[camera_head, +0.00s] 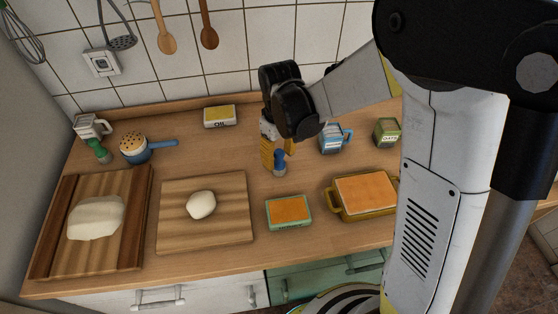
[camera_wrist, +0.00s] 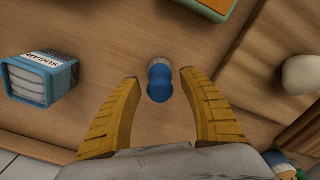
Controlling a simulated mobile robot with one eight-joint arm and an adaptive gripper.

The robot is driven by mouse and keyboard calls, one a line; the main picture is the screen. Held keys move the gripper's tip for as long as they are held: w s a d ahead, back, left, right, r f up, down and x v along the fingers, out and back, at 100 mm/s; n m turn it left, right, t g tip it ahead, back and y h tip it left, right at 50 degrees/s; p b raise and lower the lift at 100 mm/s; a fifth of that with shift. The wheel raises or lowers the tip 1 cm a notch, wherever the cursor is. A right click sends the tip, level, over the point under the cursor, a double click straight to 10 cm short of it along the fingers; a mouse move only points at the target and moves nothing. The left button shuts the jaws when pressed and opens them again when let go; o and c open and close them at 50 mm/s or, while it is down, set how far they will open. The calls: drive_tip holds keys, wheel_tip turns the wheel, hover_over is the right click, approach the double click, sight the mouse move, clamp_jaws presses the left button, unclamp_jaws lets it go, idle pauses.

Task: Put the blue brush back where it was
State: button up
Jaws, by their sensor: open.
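The blue brush (camera_head: 279,164) stands upright on the wooden counter, near the middle, behind the green box with an orange top. In the wrist view the blue brush (camera_wrist: 160,86) lies between the tips of the two yellow fingers, with a gap on each side. My gripper (camera_head: 279,151) is open and points down at the brush; it also shows in the wrist view (camera_wrist: 159,78). I cannot tell how far the fingers reach down around the brush.
The green box (camera_head: 289,226) and a yellow tray (camera_head: 394,203) are in front. The sugar container (camera_head: 333,140) and a green box (camera_head: 387,132) stand right.

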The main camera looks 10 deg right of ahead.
wheel_tip(320, 180, up, 8)
drive_tip(key=shift+r+p, duration=0.1)
drive_tip(key=shift+p, duration=0.9)
drive_tip(key=shift+s+d+r, duration=0.1)
drive_tip(key=shift+s+r, duration=0.05)
drive_tip(key=shift+r, duration=0.2)
drive_tip(key=s+d+r+m+t, duration=0.6)
drive_tip(key=s+d+r, duration=0.3)
drive_tip(key=s, duration=0.4)
drive_tip(key=shift+s+d+r+m+t, duration=0.3)
drive_tip(key=shift+d+t, duration=0.15)
drive_tip(key=shift+t, duration=0.15)
wheel_tip(320, 180, down, 6)
drive_tip(key=b, duration=0.5)
drive_tip(key=shift+r, duration=0.25)
